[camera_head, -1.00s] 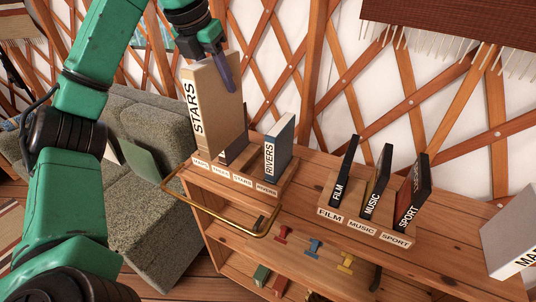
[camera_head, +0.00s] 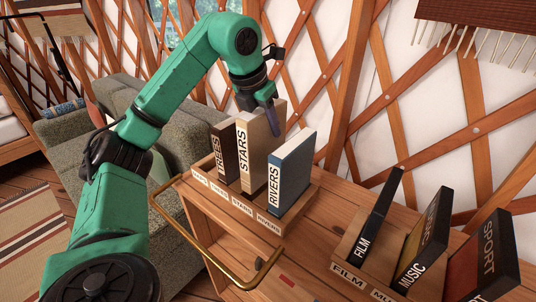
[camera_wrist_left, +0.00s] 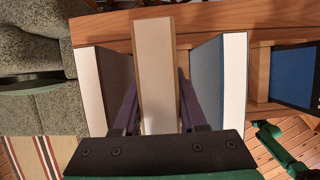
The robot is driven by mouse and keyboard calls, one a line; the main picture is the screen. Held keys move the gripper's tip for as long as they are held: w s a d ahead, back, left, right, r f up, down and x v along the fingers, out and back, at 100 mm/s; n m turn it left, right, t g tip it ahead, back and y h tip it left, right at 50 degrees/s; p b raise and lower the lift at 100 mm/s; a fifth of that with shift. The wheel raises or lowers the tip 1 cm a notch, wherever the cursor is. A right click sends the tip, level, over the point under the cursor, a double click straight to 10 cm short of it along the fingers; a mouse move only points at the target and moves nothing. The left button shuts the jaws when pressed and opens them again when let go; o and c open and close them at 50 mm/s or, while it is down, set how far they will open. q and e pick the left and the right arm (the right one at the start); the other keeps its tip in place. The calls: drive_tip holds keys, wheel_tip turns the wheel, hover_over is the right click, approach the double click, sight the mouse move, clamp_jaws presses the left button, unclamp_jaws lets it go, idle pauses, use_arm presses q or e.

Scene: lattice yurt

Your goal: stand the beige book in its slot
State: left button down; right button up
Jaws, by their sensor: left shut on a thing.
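The beige book (camera_head: 258,150), marked STARS, stands upright in the wooden rack (camera_head: 297,222), between the brown TREES book (camera_head: 223,154) and the blue RIVERS book (camera_head: 291,172). Its foot is behind the STARS label and looks down in the rack; the slot itself is hidden. My left gripper (camera_head: 262,112) is shut on the upper part of the beige book from above. In the left wrist view, the beige book (camera_wrist_left: 155,70) is between my fingers, with a gap to the neighbour on each side.
A brass rail (camera_head: 205,253) runs along the shelf's near edge. A second rack (camera_head: 350,278) with the FILM, MUSIC and SPORT books stands to the right. A green-grey sofa (camera_head: 75,140) is at the left. The leftmost slot of the first rack looks empty.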

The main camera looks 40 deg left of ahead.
sight(254, 113)
use_arm(q)
drive_tip(key=f, duration=0.1)
drive_tip(key=s+f, duration=0.1)
drive_tip(key=f, duration=0.1)
drive_tip(key=shift+s+d+f+b, duration=0.15)
drive_tip(key=shift+s+f+b, duration=0.15)
drive_tip(key=shift+f+b, duration=0.1)
drive_tip(key=shift+s+f, duration=0.2)
drive_tip(key=shift+s, duration=0.05)
drive_tip(key=c, duration=0.9)
unclamp_jaws()
drive_tip(key=shift+w+f, duration=0.2)
drive_tip(key=shift+w, duration=0.05)
drive_tip(key=o, duration=0.4)
drive_tip(key=shift+w+f, duration=0.1)
drive_tip(key=shift+w, duration=0.2)
drive_tip(key=shift+o, duration=0.2)
drive_tip(key=shift+w+f, duration=0.15)
drive_tip(key=shift+w, duration=0.4)
drive_tip(key=shift+s+r, duration=0.35)
drive_tip(key=p+v, duration=0.3)
drive_tip(key=v, duration=0.9)
drive_tip(key=shift+f, duration=0.1)
use_arm(e)
drive_tip(key=shift+w+r, duration=0.65)
drive_tip(key=shift+r, duration=0.35)
